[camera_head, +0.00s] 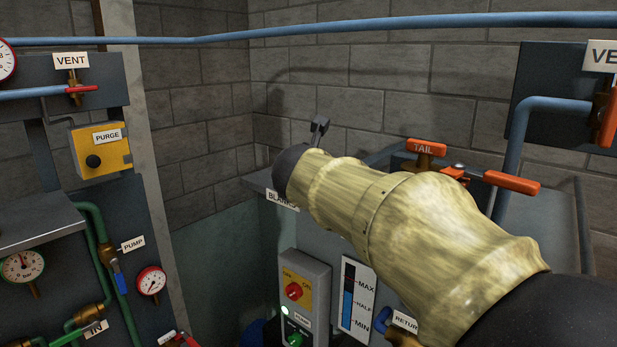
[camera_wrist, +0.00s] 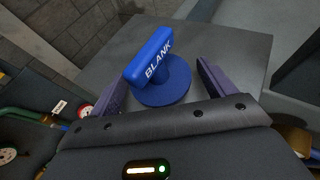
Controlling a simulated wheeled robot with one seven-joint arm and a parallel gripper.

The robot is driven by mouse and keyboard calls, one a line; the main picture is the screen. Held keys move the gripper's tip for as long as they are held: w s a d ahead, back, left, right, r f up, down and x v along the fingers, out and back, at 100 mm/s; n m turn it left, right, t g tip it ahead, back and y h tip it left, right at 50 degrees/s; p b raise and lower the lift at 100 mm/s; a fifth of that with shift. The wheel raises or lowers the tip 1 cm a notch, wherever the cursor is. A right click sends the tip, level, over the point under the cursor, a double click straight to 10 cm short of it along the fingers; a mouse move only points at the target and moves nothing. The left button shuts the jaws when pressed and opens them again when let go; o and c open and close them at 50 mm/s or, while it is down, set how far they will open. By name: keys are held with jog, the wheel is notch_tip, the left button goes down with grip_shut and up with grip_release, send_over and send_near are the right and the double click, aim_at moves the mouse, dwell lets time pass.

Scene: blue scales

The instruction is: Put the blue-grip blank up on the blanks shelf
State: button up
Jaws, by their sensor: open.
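The blue-grip blank (camera_wrist: 165,82) shows in the wrist view as a blue round disc with a blue bar grip marked BLANK. It appears to sit on a flat grey plate (camera_wrist: 238,52), which looks like the blanks shelf. My gripper (camera_wrist: 161,74) is open, with one finger on each side of the disc and a gap visible on the right. In the head view the blanks shelf (camera_head: 258,181) shows only its left end, with a partly covered BLANKS label (camera_head: 281,200). My arm hides the blank there, and only a grey fingertip (camera_head: 319,128) shows past the wrist.
An orange TAIL valve handle (camera_head: 426,147) and another orange lever (camera_head: 511,182) are close behind my arm. A switch box (camera_head: 304,290) and a level gauge (camera_head: 357,300) are below. A blue pipe (camera_head: 330,29) crosses above. A brick wall stands behind the shelf.

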jog(key=shift+s+a, duration=0.1)
jog(key=shift+s, duration=0.15)
jog(key=b+v, duration=0.4)
jog(key=v, duration=0.7)
jog(key=shift+s+r, duration=0.2)
jog(key=shift+r, duration=0.1)
jog(key=shift+w+f, duration=0.1)
jog(key=shift+w, duration=0.05)
dwell(0.6)
